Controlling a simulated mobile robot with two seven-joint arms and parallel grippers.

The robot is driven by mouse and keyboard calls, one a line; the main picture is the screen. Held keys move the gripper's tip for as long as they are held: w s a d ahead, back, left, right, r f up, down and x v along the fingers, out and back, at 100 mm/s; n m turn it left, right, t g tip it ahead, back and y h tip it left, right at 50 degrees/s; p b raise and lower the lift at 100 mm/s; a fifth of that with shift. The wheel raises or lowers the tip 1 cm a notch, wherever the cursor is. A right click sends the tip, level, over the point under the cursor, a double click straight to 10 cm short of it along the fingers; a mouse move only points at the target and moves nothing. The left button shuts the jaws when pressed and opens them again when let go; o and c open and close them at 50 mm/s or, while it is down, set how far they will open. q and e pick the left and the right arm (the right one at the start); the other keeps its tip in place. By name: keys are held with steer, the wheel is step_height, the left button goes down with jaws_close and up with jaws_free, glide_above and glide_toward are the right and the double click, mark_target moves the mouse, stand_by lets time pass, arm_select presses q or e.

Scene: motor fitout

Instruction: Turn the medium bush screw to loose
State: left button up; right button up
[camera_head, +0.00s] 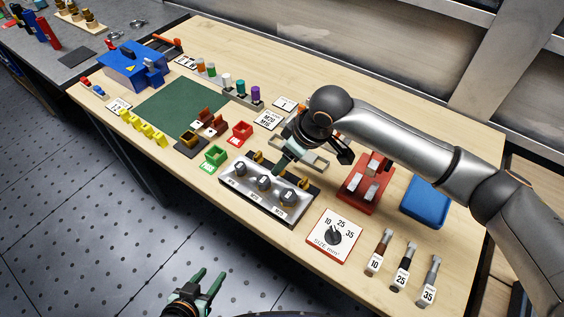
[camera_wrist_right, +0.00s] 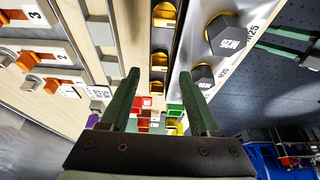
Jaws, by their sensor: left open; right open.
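The larger M25 screw (camera_wrist_right: 226,36) is nearer that camera. My right gripper (camera_head: 284,156) is above the back of the block, partly hidden by its own wrist. Its two green fingers are apart with nothing between them (camera_wrist_right: 160,75). My left gripper (camera_head: 209,284) is open and empty, off the table's front edge.
Yellow bushes (camera_head: 258,156) stand behind the screws. A size dial (camera_head: 333,236) is to the right, with a red holder (camera_head: 364,190) behind it. A green mat (camera_head: 182,101) lies further left.

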steer(key=shift+x, duration=1.5)
steer(key=shift+c, duration=0.2)
jaws_close()
